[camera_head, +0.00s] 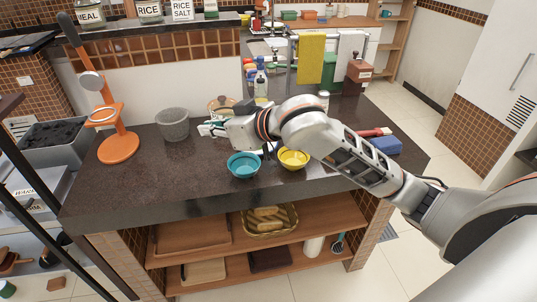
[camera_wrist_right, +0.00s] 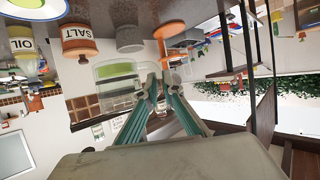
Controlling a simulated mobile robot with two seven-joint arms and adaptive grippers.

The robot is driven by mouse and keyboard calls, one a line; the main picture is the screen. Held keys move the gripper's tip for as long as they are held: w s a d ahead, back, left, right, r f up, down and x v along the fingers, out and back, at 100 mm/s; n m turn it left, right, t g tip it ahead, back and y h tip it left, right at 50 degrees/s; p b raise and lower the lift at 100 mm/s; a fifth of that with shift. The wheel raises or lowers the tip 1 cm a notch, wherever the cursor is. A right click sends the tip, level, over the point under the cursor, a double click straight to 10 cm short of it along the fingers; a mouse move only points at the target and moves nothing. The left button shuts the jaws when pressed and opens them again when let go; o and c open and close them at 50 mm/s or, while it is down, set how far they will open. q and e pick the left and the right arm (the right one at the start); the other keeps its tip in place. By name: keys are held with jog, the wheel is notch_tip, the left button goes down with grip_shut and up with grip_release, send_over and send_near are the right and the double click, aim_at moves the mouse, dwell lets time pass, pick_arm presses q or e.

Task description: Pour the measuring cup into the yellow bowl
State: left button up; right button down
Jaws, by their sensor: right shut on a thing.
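The yellow bowl (camera_head: 293,160) stands on the dark counter near its front edge. My right gripper (camera_head: 206,129) is behind and left of it, above the counter; my forearm passes over the bowl's back side. In the right wrist view, my right gripper (camera_wrist_right: 157,84) is shut on the clear measuring cup (camera_wrist_right: 117,88), which has green contents. Its exact grip on the cup is hard to make out. I cannot make out the cup clearly in the head view. My left gripper is not in view.
A teal bowl (camera_head: 243,167) stands just left of the yellow one. A grey pot (camera_head: 173,124) and an orange stand (camera_head: 118,148) are farther left. A blue box (camera_head: 386,146) is at right. The front left counter is clear.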

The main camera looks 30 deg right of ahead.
jog(key=s+d+f+t+y, duration=0.1)
jog(key=d+f+y, duration=0.2)
jog(key=d+f, duration=0.7)
jog(key=shift+d+f, duration=0.4)
jog(key=shift+d, duration=1.6)
